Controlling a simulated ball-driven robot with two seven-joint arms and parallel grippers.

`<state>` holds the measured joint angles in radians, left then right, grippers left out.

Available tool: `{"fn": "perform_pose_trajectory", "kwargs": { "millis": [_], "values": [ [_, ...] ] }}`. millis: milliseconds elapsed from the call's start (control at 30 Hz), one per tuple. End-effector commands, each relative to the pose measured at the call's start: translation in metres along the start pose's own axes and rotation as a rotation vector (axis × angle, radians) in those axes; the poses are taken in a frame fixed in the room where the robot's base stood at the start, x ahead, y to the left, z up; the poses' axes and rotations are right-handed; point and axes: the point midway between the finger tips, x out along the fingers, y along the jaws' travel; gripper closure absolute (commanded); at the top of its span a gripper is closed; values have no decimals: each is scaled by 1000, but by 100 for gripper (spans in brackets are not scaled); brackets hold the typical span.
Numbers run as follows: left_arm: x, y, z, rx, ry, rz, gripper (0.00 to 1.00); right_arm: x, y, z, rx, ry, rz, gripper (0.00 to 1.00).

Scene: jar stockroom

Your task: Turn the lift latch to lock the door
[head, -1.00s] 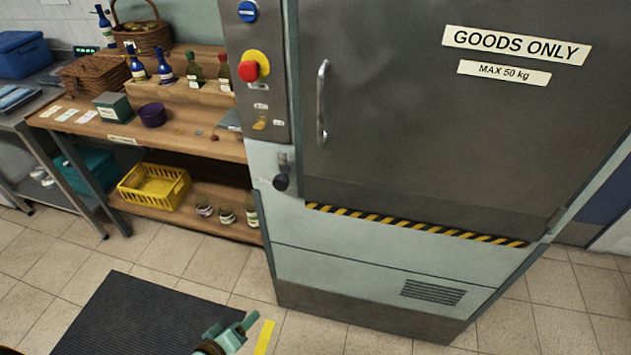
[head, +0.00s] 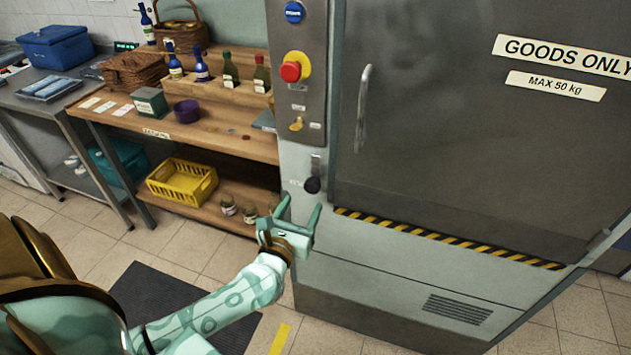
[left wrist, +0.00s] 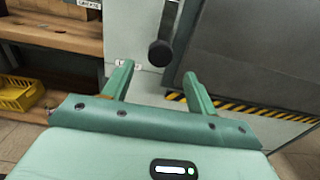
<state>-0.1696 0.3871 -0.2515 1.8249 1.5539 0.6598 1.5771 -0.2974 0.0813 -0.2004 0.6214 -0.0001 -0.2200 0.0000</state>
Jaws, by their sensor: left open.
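The lift latch is a dark round knob (head: 313,185) on a short metal stem, on the pale panel left of the lift door (head: 450,130). In the left wrist view the knob (left wrist: 160,53) hangs at the lower end of a dark lever, beyond my fingers and between their lines. The grey lift door looks shut, with a vertical metal handle (head: 362,108). My left gripper (head: 300,207) is open and empty, just below and in front of the knob, apart from it. Its two fingers also show in the left wrist view (left wrist: 157,82). My right gripper is not in view.
A control panel with a red button (head: 291,71), a blue button (head: 294,12) and a small yellowish switch (head: 296,124) is above the latch. A wooden shelf (head: 230,143) with bottles and a yellow crate (head: 182,182) stands left. A dark mat (head: 180,300) lies on the floor.

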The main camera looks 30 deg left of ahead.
Motion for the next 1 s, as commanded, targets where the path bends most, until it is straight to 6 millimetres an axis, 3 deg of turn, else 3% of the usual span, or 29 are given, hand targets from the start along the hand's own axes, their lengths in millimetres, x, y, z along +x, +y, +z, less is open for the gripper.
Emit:
{"fn": "perform_pose_trajectory", "kwargs": {
  "millis": [200,400,800,867,1000],
  "values": [
    [56,0,0,3,-2,1,42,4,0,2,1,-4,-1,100],
    [87,0,-2,3,1,-1,42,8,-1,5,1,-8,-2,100],
    [97,0,0,3,1,-1,42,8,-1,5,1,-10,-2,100],
    [97,0,0,3,1,-1,53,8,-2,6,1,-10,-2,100],
    [97,0,-1,3,1,-1,92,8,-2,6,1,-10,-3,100]
  ]
}}
